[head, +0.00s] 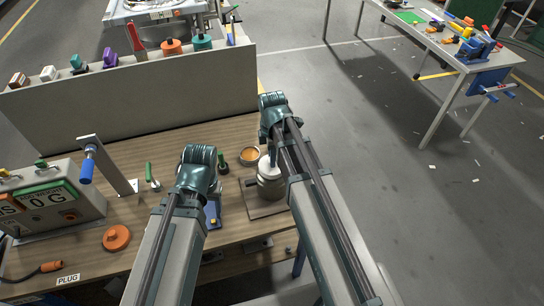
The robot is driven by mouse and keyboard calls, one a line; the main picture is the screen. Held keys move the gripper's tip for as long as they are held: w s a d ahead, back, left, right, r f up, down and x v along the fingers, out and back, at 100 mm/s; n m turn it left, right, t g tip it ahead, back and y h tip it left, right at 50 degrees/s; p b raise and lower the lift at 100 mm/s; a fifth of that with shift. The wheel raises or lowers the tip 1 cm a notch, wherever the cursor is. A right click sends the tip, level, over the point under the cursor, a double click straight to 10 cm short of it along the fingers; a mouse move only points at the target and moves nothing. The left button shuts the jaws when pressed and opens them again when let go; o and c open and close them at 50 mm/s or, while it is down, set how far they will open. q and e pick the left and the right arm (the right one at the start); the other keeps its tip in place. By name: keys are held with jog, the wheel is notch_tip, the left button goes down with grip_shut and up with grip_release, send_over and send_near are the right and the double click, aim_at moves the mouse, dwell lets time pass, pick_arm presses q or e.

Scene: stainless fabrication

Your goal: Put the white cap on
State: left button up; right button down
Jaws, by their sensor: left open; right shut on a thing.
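A grey metal canister (271,185) stands on a brown square board (262,208) on the wooden bench. The white cap (263,161) shows as a pale patch right at the canister's top, partly hidden by my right arm. My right gripper (268,145) points down over the canister and is shut on the white cap. Whether the cap rests on the canister or hangs just above it, I cannot tell. My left gripper (200,164) is open, left of the canister and above the bench; its fingers are mostly hidden by its own wrist.
An orange disc (116,238), a control box (50,208) and a post with a blue handle (107,165) stand at left. A grey panel (140,88) closes the back.

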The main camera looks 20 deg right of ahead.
jog(key=shift+f, duration=0.3)
jog(key=shift+r, duration=0.1)
dwell(0.5)
jog(key=c, duration=0.6)
grip_release()
jog(key=shift+o, duration=0.2)
notch_tip(320, 180, up, 14)
jog(key=p, duration=1.3)
jog(key=shift+p, duration=0.3)
